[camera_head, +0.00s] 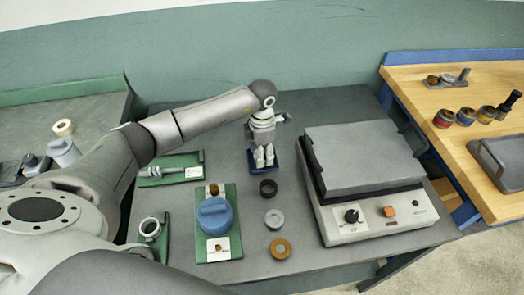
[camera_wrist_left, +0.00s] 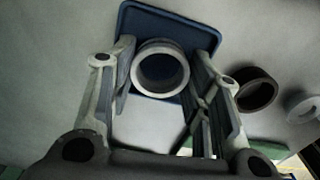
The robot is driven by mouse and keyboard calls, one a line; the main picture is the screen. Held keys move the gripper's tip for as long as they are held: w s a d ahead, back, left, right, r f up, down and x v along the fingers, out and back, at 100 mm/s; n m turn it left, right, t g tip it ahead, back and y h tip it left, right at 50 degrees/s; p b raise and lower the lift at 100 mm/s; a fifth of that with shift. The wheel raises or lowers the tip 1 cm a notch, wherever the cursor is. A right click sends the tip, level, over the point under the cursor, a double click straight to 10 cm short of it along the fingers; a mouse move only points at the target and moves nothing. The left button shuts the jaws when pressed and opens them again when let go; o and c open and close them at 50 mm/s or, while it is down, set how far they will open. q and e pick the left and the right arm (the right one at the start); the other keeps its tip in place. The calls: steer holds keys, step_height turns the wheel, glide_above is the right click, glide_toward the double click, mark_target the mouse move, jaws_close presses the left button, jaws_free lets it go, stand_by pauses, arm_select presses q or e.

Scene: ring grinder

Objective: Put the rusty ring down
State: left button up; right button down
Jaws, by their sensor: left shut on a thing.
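My left gripper (camera_head: 264,162) points down over a small blue tray (camera_head: 276,171) near the back of the grey table. In the left wrist view its fingers (camera_wrist_left: 160,75) are closed on the sides of a ring (camera_wrist_left: 160,46). This ring looks grey there; I cannot make out rust. It is over the blue tray (camera_wrist_left: 140,22), and I cannot tell whether it touches it. In the head view the held ring is not clearly visible. My right gripper is not in view.
A dark ring (camera_head: 268,194), a grey ring (camera_head: 274,226) and a brown ring (camera_head: 280,257) lie in a row in front of the tray. A grinding machine (camera_head: 350,232) stands to the right. A blue round pot (camera_head: 214,218) sits on a green board (camera_head: 229,190) to the left.

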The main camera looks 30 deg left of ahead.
arm_select(q)
steer(key=shift+f, duration=0.3)
steer(key=o, duration=1.2)
steer(key=shift+c, duration=0.2)
steer(key=shift+r, duration=0.15)
step_height(320, 180, up, 12)
steer(key=b, duration=0.2)
steer(key=shift+b, duration=0.35)
